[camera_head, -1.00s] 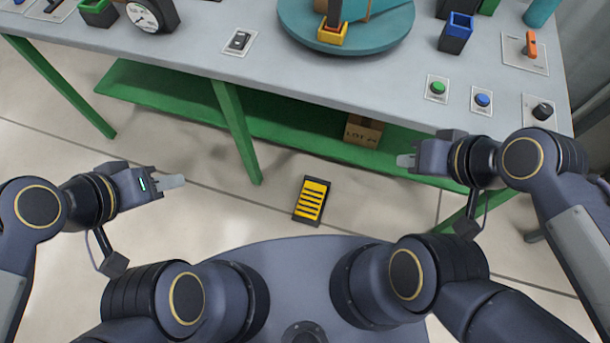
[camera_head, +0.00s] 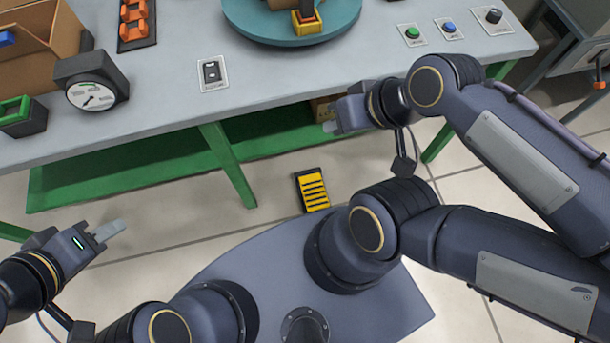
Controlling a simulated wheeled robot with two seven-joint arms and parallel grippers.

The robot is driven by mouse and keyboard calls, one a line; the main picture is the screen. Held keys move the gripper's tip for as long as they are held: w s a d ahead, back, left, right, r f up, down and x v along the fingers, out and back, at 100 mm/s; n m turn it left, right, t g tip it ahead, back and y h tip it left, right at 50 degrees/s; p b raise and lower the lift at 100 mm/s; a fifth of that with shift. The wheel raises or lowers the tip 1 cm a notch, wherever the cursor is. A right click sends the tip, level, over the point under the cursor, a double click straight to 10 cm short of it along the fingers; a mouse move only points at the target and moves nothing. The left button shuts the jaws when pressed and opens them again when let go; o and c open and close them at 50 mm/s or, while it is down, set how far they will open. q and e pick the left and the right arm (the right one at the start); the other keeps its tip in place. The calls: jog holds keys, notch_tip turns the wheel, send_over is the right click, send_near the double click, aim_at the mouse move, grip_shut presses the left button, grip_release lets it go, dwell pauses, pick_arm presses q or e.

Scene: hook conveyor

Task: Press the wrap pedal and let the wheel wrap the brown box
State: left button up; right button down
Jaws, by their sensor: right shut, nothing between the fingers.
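A black pedal with yellow stripes (camera_head: 313,190) lies on the floor in front of the bench, just beyond my base. The round teal wheel (camera_head: 245,22) is on the bench, cut by the top edge. A sliver of something brown (camera_head: 282,4) shows on it, beside a yellow block (camera_head: 306,24); the rest is out of view. My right gripper (camera_head: 332,127) is shut and empty, at the bench's front edge above and beyond the pedal. My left gripper (camera_head: 110,230) is over the floor, well left of the pedal; its fingers show as one pale tip.
An open cardboard box (camera_head: 45,65), a gauge (camera_head: 95,92), a switch plate (camera_head: 212,73), a green button (camera_head: 412,33) and a blue button (camera_head: 449,27) are on the bench. A green shelf (camera_head: 130,175) and leg (camera_head: 228,165) stand behind the pedal. The floor left of the pedal is clear.

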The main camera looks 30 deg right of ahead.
jog(key=shift+f, duration=0.1)
jog(key=w+f+b, duration=0.2)
jog(key=f+b, duration=1.5)
jog(key=b, duration=0.1)
jog(key=w+f+b, duration=0.2)
jog(key=f+b, duration=1.6)
jog(key=w+d+f+m+y, duration=0.15)
jog(key=w+f+m, duration=0.25)
jog(key=w+f, duration=0.5)
jog(key=w+d+f+m, duration=0.3)
jog(key=w+f, duration=0.1)
jog(key=w, duration=0.9)
jog(key=d+f+m, duration=0.2)
jog(key=f+m, duration=0.2)
jog(key=f, duration=0.7)
jog(key=w+d+f+m+t, duration=0.1)
jog(key=d+f+m, duration=0.2)
jog(key=f, duration=0.8)
jog(key=w+d+f+m, duration=0.1)
jog(key=d+f+m, duration=0.2)
jog(key=f+m, duration=0.3)
notch_tip(320, 180, down, 5)
jog(key=shift+w+r+t+h, duration=0.1)
jog(key=shift+w+t+h, duration=0.15)
jog(key=shift+t+h, duration=0.2)
